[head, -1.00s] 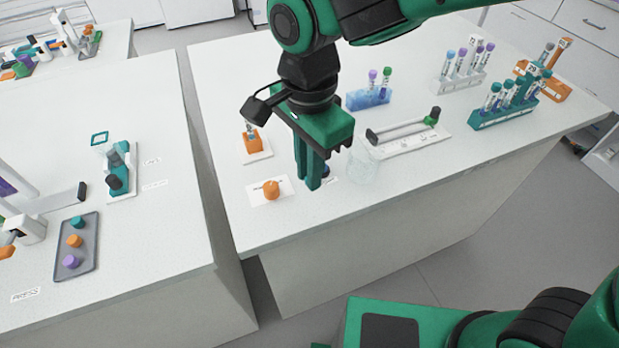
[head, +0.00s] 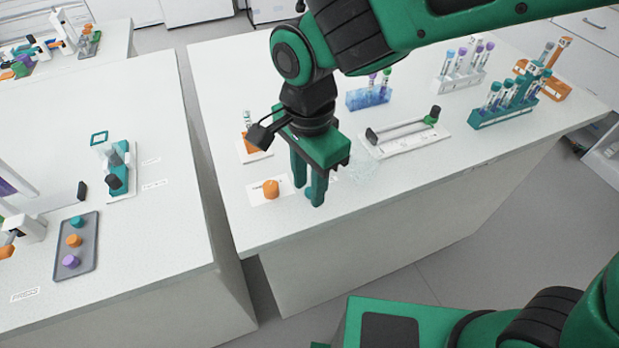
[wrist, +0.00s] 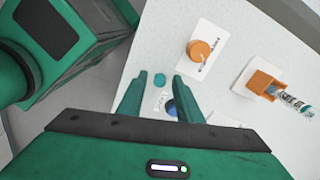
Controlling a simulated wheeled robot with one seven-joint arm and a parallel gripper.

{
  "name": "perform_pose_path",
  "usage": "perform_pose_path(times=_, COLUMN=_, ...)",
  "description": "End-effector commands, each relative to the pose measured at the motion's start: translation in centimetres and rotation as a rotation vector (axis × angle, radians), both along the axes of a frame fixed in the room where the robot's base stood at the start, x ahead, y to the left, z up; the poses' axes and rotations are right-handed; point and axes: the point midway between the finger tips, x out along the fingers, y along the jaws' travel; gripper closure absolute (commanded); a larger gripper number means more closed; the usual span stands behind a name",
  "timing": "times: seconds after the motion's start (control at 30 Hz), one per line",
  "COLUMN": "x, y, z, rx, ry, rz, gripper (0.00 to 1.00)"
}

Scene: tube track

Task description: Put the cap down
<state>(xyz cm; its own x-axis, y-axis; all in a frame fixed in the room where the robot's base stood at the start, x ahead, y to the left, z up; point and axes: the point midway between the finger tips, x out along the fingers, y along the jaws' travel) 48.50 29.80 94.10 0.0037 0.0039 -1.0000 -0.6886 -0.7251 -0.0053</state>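The orange cap (head: 271,189) sits on a white card (head: 284,181) near the front edge of the right-hand bench. In the wrist view the cap (wrist: 199,49) is beside my gripper (wrist: 160,77), apart from its fingers. My gripper (head: 308,197) points down low over the bench, right of the card. A small teal round thing (wrist: 160,79) and a dark blue round thing (wrist: 171,107) show in the gap between the fingers. I cannot tell how high they are. An orange block (head: 257,143) holding a tube stands behind the card.
A clear vessel (head: 365,168), faintly seen, stands just right of my gripper. Behind are a blue rack (head: 367,97) and a white base with a grey bar (head: 405,140). A grey tray (head: 88,225) with three caps lies on the left bench, across a gap.

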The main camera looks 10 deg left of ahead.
Motion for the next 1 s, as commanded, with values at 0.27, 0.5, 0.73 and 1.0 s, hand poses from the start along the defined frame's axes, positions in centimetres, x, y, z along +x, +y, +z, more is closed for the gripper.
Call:
perform_pose_path(times=0.27, x=0.1, y=0.1, z=2.0, rx=0.003, ry=-0.003, rz=-0.001, gripper=0.68)
perform_pose_path(times=0.5, x=0.0, y=0.1, z=6.7, rx=0.004, ry=-0.004, rz=0.000, gripper=0.68)
perform_pose_path(times=0.73, x=0.0, y=0.1, z=10.5, rx=0.002, ry=-0.002, rz=0.000, gripper=0.68)
perform_pose_path(times=1.0, x=-0.1, y=0.0, z=12.2, rx=0.000, ry=0.000, rz=0.001, gripper=0.68)
